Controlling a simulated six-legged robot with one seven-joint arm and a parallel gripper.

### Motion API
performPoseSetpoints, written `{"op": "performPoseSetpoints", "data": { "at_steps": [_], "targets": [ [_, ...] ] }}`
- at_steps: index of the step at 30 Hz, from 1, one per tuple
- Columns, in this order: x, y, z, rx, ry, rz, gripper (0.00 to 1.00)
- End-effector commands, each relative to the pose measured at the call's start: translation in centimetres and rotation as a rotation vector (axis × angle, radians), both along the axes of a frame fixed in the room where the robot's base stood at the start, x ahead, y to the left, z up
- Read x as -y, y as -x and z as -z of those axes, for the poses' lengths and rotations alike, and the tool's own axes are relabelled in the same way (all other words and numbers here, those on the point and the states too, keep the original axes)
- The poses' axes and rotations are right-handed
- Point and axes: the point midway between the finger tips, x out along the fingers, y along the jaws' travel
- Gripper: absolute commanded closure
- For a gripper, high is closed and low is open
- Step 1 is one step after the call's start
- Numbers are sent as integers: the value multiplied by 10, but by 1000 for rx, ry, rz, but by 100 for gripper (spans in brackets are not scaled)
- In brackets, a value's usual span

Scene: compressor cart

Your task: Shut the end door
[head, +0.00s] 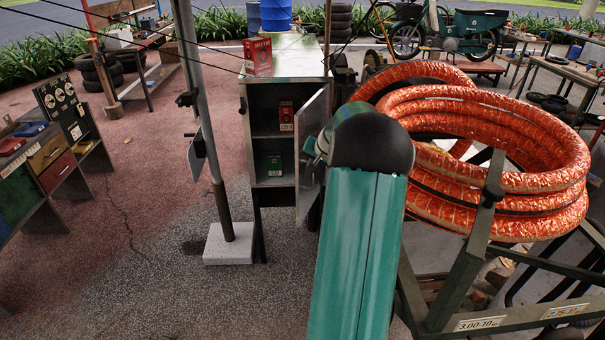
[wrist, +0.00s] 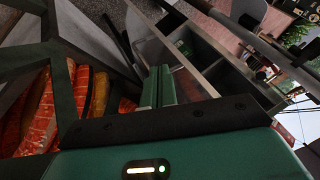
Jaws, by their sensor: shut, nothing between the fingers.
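The grey metal cabinet (head: 258,85) stands upright in the middle of the head view, with its front open and shelves showing. Its end door (head: 312,122) is swung outward on the right side; my arm hides part of it. In the wrist view, the tilted cabinet and a grey panel that looks like the door (wrist: 150,48) lie just beyond the fingers. My gripper (wrist: 158,72) is shut and empty, its teal fingers together near that panel. I cannot tell whether they touch it. In the head view my arm hides most of the gripper.
A red box (head: 286,115) and a green box (head: 274,165) sit on the cabinet's shelves; another red box (head: 258,57) stands on top. A post with a pale base block (head: 232,243) stands left of the cabinet. Coiled orange hose (head: 480,130) crowds the right. Floor left of the post is clear.

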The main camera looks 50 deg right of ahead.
Motion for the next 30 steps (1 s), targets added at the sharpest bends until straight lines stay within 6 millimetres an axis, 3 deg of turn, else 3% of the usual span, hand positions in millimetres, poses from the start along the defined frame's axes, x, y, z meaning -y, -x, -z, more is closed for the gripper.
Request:
{"op": "performPoseSetpoints", "data": {
  "at_steps": [5, 18, 30],
  "targets": [
    [13, 0, 13, 9, -7, 18, 100],
    [26, -45, 72, 7, -7, 13, 100],
    [31, -55, 86, 7, -5, 13, 100]
  ]
}}
